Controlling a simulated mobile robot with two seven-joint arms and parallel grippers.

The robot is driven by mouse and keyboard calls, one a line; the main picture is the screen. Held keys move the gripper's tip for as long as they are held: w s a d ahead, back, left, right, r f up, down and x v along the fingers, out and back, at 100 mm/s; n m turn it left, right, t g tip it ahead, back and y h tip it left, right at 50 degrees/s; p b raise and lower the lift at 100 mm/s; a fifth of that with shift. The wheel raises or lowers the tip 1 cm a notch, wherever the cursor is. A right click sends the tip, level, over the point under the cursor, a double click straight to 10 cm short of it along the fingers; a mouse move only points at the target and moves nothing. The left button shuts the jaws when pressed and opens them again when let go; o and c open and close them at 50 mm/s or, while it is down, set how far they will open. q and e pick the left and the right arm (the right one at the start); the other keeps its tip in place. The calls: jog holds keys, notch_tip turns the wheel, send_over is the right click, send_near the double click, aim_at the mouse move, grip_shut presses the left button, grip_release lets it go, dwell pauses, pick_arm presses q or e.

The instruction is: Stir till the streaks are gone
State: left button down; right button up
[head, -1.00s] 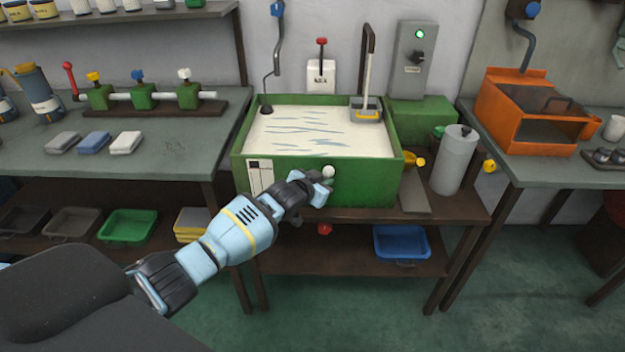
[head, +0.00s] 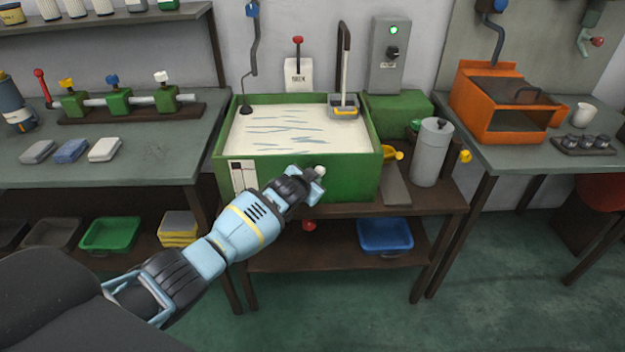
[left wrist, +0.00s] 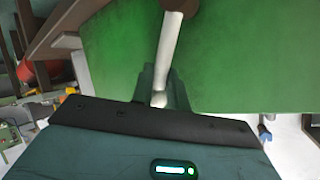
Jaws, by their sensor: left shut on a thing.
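The green tank (head: 349,180) stands on a brown bench and holds cream-coloured liquid (head: 305,138) with several blue-grey streaks on its surface. My left gripper (head: 314,186) is at the tank's front face, shut on a pale handle whose rounded white end (head: 320,171) shows just above the fingers. In the left wrist view the handle (left wrist: 168,45) appears as a pale rod running from a brown round part into the jaws, in front of the green wall. The fingers hide part of the handle. My right gripper is not in view.
A grey box with a lit green lamp (head: 391,55) stands behind the tank. A grey cylinder (head: 431,152) and a yellow-handled part are to its right. A blue bin (head: 385,236) sits on the lower shelf. An orange machine (head: 500,105) is on the right bench.

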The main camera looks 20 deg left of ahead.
pick_arm(q)
jog(key=c, duration=1.6)
grip_release()
jog(key=shift+c, duration=0.2)
